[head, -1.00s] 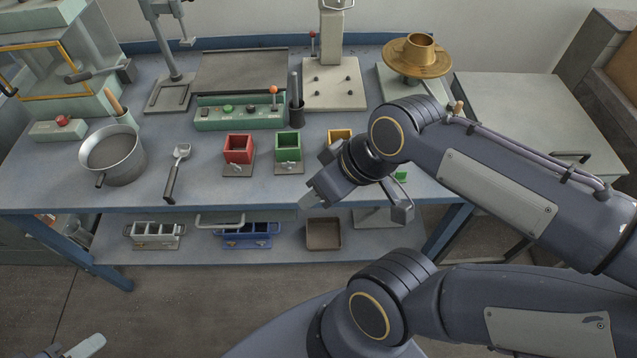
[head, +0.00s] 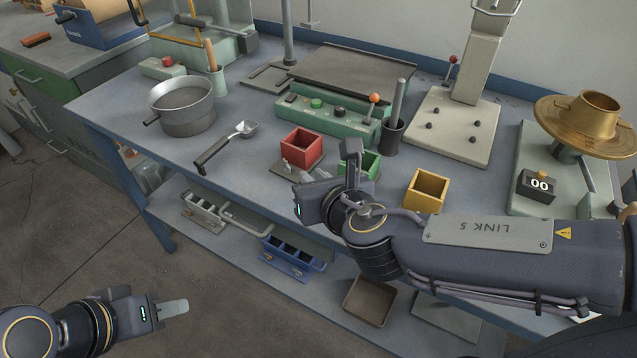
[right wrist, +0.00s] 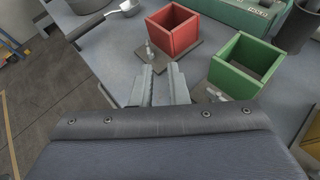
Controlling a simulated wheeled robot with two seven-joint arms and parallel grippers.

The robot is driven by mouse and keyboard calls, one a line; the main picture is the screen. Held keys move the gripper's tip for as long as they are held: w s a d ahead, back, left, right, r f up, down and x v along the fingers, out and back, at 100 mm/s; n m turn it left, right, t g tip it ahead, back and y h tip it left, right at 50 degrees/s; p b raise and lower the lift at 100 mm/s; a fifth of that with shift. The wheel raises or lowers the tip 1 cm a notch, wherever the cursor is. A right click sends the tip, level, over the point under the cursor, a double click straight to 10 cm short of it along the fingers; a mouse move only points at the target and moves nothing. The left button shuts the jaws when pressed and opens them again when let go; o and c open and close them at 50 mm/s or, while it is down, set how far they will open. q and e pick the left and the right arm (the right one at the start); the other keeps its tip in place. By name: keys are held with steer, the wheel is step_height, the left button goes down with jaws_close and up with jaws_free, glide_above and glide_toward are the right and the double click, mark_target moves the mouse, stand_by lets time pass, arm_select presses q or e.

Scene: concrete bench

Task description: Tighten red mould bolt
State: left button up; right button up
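The red mould (head: 302,148) is an open square box on a grey base plate on the bench. Its small metal bolt (right wrist: 150,48) stands at the near side of the mould in the right wrist view, where the red mould (right wrist: 172,32) also shows. My right gripper (right wrist: 161,80) is empty, its two fingers parted by a narrow gap and pointing toward the bolt, apart from it.
The green mould (right wrist: 242,65) with its own bolt is close to the right of my right gripper. The yellow mould (head: 427,190) stands further right. A pot (head: 183,105), a scoop (head: 225,145) and a green control box (head: 325,118) stand around on the bench.

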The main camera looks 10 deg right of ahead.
mark_target(288, 166)
steer(key=shift+a+f+n+y, duration=0.4)
steer(key=shift+a+n, duration=0.25)
steer(key=shift+n, duration=0.15)
steer(key=shift+w+a, duration=0.1)
steer(key=shift+a, duration=0.1)
steer(key=b+x, duration=0.2)
steer(key=x, duration=0.5)
steer(key=shift+w, duration=0.15)
steer(key=shift+r, duration=0.1)
jaws_close()
